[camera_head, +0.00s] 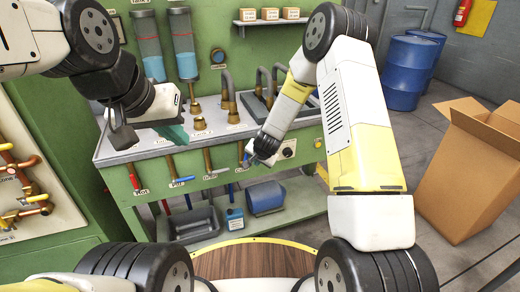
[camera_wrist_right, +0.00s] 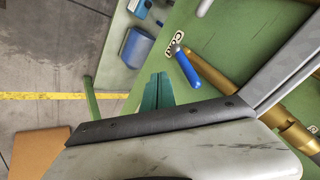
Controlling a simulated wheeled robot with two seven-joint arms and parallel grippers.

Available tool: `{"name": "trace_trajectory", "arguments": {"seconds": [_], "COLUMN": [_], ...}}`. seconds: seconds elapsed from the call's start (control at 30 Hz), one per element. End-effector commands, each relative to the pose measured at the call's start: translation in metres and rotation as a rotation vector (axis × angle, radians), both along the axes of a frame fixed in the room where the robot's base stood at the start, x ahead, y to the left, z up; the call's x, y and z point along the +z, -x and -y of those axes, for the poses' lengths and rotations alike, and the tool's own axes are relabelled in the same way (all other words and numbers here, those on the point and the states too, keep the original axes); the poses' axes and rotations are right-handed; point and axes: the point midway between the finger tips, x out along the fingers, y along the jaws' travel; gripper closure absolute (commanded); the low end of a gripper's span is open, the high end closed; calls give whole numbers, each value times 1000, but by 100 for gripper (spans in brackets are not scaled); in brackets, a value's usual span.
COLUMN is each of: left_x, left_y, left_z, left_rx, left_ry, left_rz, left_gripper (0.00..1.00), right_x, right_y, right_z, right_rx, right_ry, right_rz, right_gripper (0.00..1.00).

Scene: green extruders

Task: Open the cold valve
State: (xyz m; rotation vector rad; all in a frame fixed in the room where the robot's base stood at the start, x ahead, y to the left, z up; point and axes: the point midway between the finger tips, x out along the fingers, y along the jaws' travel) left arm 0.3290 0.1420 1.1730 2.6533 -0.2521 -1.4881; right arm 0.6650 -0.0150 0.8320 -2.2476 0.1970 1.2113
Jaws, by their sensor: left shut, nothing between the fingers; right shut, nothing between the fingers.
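In the right wrist view, a blue lever handle (camera_wrist_right: 187,66) sits on the green bench front beside a label reading "Cold" (camera_wrist_right: 176,43). My right gripper (camera_wrist_right: 157,90) has its teal fingertips together, left of the handle and apart from it in the picture. In the head view, a blue handle (camera_head: 246,157) shows just left of my right wrist, whose fingers are hidden there. Another blue handle (camera_head: 174,168) and a red handle (camera_head: 133,177) are further left on the bench front. My left gripper (camera_head: 173,134) is shut and empty above the left bench top.
Brass fittings and taps (camera_head: 230,110) stand on the bench top (camera_head: 145,145). A cardboard box (camera_head: 465,170) and blue barrels (camera_head: 408,75) stand right.

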Motion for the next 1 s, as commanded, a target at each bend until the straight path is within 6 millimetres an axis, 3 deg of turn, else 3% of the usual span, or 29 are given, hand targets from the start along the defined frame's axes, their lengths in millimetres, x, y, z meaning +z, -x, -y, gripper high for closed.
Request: {"name": "trace_trajectory", "arguments": {"seconds": [0.1,0.3,0.67,1.0], "left_x": [0,0,0,0], "left_y": [0,0,0,0], "left_z": [0,0,0,0], "left_rx": [0,0,0,0], "left_ry": [0,0,0,0], "left_rz": [0,0,0,0], "left_gripper": [100,100,100,100], "right_x": [4,5,6,10], "right_y": [-10,-16,-15,-9], "right_z": [-14,-21,-23,-42], "right_rx": [4,2,3,4], "right_ry": [1,0,-1,0], "right_rz": [3,1,1,0], "right_gripper": [100,100,100,100]}}
